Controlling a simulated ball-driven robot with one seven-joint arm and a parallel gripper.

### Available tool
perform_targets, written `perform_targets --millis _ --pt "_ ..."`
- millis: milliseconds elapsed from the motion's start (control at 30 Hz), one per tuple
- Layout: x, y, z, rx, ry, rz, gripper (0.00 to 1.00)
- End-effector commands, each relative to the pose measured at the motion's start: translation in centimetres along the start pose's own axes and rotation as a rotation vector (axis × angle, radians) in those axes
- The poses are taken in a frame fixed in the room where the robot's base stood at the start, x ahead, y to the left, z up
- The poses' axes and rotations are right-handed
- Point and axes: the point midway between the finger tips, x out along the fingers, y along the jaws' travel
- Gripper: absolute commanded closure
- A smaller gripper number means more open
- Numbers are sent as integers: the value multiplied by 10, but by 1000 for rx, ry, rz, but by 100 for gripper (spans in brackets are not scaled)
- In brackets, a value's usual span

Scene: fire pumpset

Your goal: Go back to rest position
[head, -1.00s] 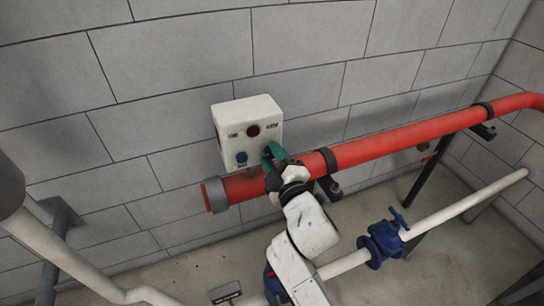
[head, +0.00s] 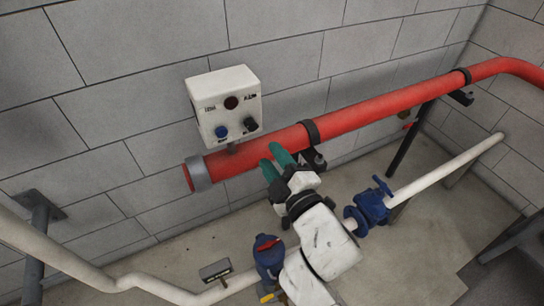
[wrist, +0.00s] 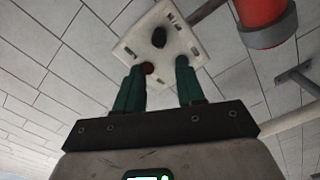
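My gripper (head: 275,160) has green fingers and hangs in front of the red pipe, below and right of the white control box (head: 224,98). In the wrist view its two fingers (wrist: 159,72) stand apart with nothing between them. The box carries a dark red button (head: 231,103), a blue button (head: 221,132) and a black knob (head: 250,124). The knob also shows in the wrist view (wrist: 159,38), beyond the fingertips. The red button (wrist: 148,68) is partly behind the left finger there. My gripper is clear of the box.
A red pipe (head: 370,118) with black clamps runs along the block wall below the box. A white pipe (head: 450,185) with a blue valve (head: 371,205) lies lower, near my arm. Another blue fitting (head: 268,255) is close beside my arm. Open floor lies at the right.

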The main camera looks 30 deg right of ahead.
Motion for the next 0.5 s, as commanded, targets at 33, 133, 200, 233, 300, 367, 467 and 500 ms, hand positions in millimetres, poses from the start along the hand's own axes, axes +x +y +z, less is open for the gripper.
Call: perform_targets --millis 33,133,200,233,300,367,467,500 --pt "0 0 0 0 0 0 62" --pt "0 0 0 0 0 0 62" --pt "0 0 0 0 0 0 62" --pt "0 0 1 2 -3 -2 62" --pt "-2 -2 7 19 -25 -14 62" --pt "-5 -7 20 53 -69 -38 62" --pt "-18 -22 56 157 -203 -114 62" --pt "-28 -30 73 213 -275 -153 62"
